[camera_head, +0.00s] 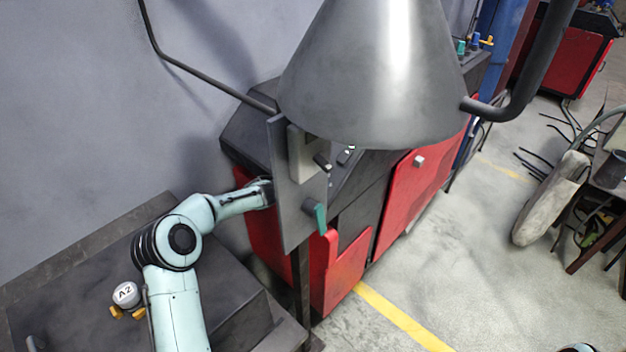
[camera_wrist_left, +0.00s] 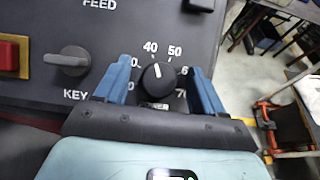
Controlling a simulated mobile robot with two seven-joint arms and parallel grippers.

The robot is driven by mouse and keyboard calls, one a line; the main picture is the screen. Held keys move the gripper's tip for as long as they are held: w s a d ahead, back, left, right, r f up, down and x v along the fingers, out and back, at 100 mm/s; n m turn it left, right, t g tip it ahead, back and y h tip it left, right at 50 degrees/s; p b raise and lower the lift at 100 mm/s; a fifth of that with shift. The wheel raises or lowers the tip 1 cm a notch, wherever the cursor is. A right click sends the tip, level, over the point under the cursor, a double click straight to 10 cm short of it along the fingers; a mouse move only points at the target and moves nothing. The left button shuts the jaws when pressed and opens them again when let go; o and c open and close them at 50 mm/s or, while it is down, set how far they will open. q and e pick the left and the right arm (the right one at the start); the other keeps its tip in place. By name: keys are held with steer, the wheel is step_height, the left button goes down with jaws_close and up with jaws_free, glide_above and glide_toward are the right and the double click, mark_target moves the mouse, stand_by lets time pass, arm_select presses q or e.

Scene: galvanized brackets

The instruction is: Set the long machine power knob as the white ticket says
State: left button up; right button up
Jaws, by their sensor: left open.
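The black power knob (camera_wrist_left: 158,77) sits on a dark panel in the left wrist view, with a white pointer line. The line points up, close to 40; printed 40 and 50 show above it, and 60 and 70 are partly covered on the right. My left gripper (camera_wrist_left: 160,88) is open, with one blue finger on each side of the knob; contact cannot be told. In the head view my left arm (camera_head: 178,240) reaches behind a grey plate (camera_head: 290,205), which hides the gripper. I cannot make out a white ticket with readable writing.
A grey KEY switch (camera_wrist_left: 72,60) and a red button (camera_wrist_left: 9,55) are left of the knob. A large grey cone (camera_head: 375,80) hangs over the red and black machine (camera_head: 405,200).

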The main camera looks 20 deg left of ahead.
steer(key=shift+s, duration=0.1)
arm_select(q)
steer(key=shift+s, duration=0.1)
steer(key=c, duration=1.1)
steer(key=shift+o, duration=0.2)
arm_select(e)
steer(key=shift+s+f, duration=0.1)
arm_select(q)
steer(key=shift+m+h, duration=0.3)
steer(key=shift+m, duration=0.3)
steer(key=shift+m+g+h+b, duration=0.3)
steer(key=shift+m+b, duration=0.05)
steer(key=shift+m, duration=0.45)
steer(key=m+g+h, duration=0.1)
steer(key=m, duration=0.2)
steer(key=shift+m+h, duration=0.3)
steer(key=shift+m, duration=0.1)
steer(key=shift+m+g+h+p, duration=0.4)
steer(key=shift+m+g, duration=0.5)
steer(key=shift+m, duration=0.9)
